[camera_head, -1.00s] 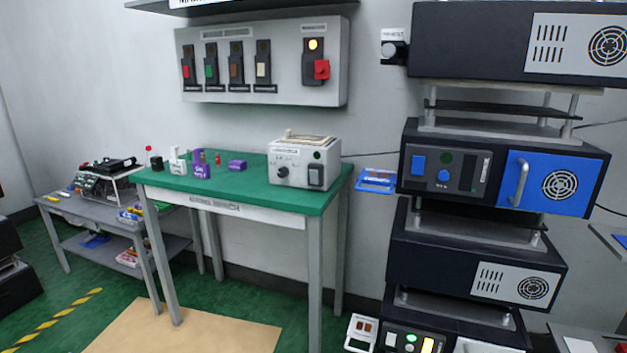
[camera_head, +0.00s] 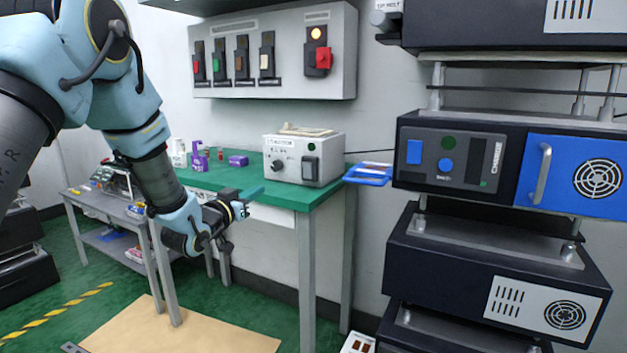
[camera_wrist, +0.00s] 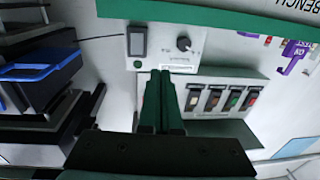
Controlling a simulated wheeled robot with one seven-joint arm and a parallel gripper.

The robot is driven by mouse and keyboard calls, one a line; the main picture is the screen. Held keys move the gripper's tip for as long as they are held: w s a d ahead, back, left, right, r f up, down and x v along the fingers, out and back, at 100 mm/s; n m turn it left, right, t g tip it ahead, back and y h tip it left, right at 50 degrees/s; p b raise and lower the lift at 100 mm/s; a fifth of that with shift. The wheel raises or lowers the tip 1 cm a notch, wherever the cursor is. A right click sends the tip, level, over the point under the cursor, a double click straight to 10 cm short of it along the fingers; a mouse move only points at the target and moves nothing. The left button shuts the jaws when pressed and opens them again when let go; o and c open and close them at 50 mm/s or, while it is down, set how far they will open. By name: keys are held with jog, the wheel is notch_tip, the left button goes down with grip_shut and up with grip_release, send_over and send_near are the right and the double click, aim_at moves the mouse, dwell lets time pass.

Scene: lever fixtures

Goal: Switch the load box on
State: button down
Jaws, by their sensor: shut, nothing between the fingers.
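The load box (camera_head: 303,159), a light grey box with a black knob and a dark rocker switch (camera_head: 310,167), sits on the right end of the green bench. A small dark green lamp shows above the switch and looks unlit. In the wrist view the box (camera_wrist: 165,48) appears upside down, with its switch (camera_wrist: 137,41) and knob. My gripper (camera_head: 252,193) is in front of the bench edge, left of the box and apart from it. Its fingers (camera_wrist: 161,73) are shut and empty, and in the wrist view they overlap the box's lower edge in the picture.
The green bench (camera_head: 220,181) holds small purple and white items at the left. A wall panel (camera_head: 275,50) with several coloured levers hangs above. A black equipment rack (camera_head: 500,250) with a blue door stands at the right, and a blue tray (camera_head: 368,174) lies between.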

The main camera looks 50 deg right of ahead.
jog(key=shift+m+g+h, duration=0.5)
jog(key=shift+g+h, duration=0.2)
jog(key=s+d, duration=0.3)
jog(key=shift+s+d+r, duration=0.1)
jog(key=shift+s+d, duration=0.1)
jog(key=shift+s, duration=0.1)
jog(key=p, duration=0.3)
send_near(307, 167)
jog(key=x, duration=0.5)
jog(key=shift+d+r, duration=0.1)
jog(key=shift+d, duration=0.05)
jog(key=shift+x, duration=0.8)
jog(key=shift+d+b, duration=0.1)
jog(key=shift+b, duration=0.3)
